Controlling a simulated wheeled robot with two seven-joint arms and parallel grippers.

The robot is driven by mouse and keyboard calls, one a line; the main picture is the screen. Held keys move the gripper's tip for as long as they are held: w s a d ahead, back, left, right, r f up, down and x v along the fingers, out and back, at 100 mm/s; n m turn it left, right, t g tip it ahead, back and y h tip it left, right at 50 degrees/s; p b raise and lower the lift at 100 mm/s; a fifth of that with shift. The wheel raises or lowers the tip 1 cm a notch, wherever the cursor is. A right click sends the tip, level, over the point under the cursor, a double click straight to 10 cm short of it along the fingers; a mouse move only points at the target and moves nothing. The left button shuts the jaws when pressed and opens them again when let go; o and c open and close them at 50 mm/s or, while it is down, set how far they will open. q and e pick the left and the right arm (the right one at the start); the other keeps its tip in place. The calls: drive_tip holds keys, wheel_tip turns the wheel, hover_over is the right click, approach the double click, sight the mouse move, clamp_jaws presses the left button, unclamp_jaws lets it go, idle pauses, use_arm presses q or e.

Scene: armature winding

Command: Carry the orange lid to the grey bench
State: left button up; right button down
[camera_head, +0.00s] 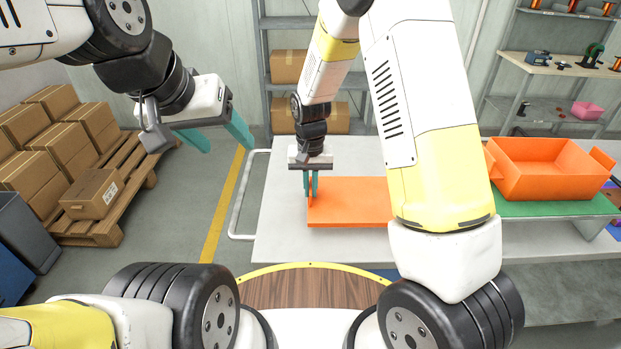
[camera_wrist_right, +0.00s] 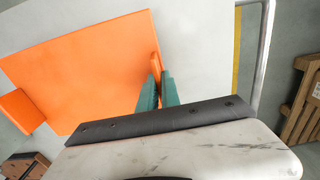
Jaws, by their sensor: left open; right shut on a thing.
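The orange lid (camera_head: 350,203) is a flat panel with upright tabs, over the light grey top of a bench or cart (camera_head: 275,215) with a side handle. My right gripper (camera_head: 311,185) is shut on the tab at the lid's left end. My right arm hides the lid's right part in the head view. In the right wrist view the lid (camera_wrist_right: 90,70) spreads out past the teal fingers (camera_wrist_right: 158,92), which pinch its tab. I cannot tell whether the lid rests on the surface or hangs just above it. My left gripper (camera_head: 215,138) is open and empty, above the floor at the left.
An orange open box (camera_head: 545,170) stands on a green mat (camera_head: 545,208) at the right. Cardboard boxes on a pallet (camera_head: 110,232) stand at the left. Shelves (camera_head: 285,80) stand behind, and a workbench (camera_head: 560,68) with tools is at the back right.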

drive_tip(key=shift+f, duration=1.9)
drive_tip(key=c, duration=1.6)
unclamp_jaws()
drive_tip(key=shift+o, duration=0.2)
